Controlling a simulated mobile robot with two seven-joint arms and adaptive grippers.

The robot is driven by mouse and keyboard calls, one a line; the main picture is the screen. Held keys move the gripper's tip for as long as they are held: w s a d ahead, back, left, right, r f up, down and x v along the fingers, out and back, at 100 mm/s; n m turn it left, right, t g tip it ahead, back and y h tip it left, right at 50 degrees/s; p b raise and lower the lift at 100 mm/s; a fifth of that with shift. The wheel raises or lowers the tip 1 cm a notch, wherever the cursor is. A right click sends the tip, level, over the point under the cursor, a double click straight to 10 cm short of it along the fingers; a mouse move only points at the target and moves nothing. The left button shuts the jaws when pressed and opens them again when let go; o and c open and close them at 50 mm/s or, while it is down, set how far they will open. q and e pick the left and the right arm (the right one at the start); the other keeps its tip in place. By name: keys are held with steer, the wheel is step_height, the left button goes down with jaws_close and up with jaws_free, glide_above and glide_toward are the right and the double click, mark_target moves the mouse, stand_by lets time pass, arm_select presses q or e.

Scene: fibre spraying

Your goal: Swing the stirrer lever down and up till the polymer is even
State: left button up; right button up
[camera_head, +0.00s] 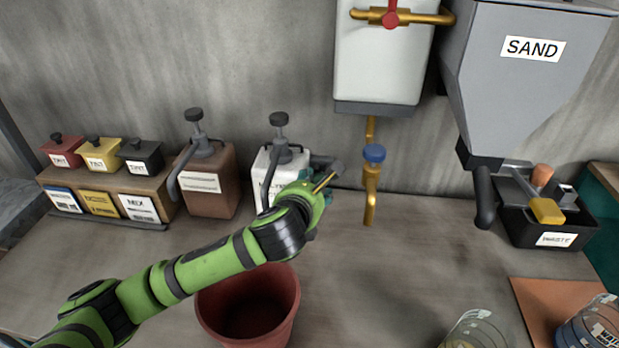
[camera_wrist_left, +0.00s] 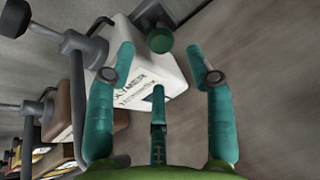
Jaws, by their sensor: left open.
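The white polymer container (camera_head: 263,165) stands against the wall, its label partly hidden by my left arm. A dark grey stirrer lever (camera_head: 325,163) reaches out from its right side. In the left wrist view the container (camera_wrist_left: 166,75) lies beyond my fingers, and the lever's round dark green knob (camera_wrist_left: 160,39) shows between and just past the fingertips. My left gripper (camera_wrist_left: 160,58) is open, its teal fingers on either side of the knob with no clear contact. In the head view the wrist mostly hides this gripper (camera_head: 318,190). The polymer inside is not visible. My right gripper is out of view.
A brown pump container (camera_head: 213,180) and tint boxes (camera_head: 100,154) stand to the left. A red-brown bucket (camera_head: 290,300) sits in front, partly under my arm. A brass tap (camera_head: 370,195) hangs to the right of the lever. The black waste bin (camera_head: 520,232) stands farther right.

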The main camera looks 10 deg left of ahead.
mark_target(319, 180)
arm_select(q)
steer(key=shift+w+a+f, duration=0.15)
steer(key=shift+w+f, duration=0.1)
steer(key=shift+w, duration=0.25)
steer(key=shift+s+r+m, duration=0.1)
steer(key=shift+r+m, duration=0.2)
steer(key=shift+d+r+p, duration=0.15)
steer(key=shift+d+p, duration=0.2)
steer(key=shift+d, duration=0.25)
steer(key=x, duration=0.2)
steer(key=shift+w+f, duration=0.2)
steer(key=shift+w, duration=0.15)
steer(key=x, duration=0.2)
steer(key=shift+w+f+p, duration=0.1)
steer(key=shift+w+p, duration=0.2)
steer(key=shift+p, duration=0.05)
steer(key=shift+a, duration=0.1)
jaws_close()
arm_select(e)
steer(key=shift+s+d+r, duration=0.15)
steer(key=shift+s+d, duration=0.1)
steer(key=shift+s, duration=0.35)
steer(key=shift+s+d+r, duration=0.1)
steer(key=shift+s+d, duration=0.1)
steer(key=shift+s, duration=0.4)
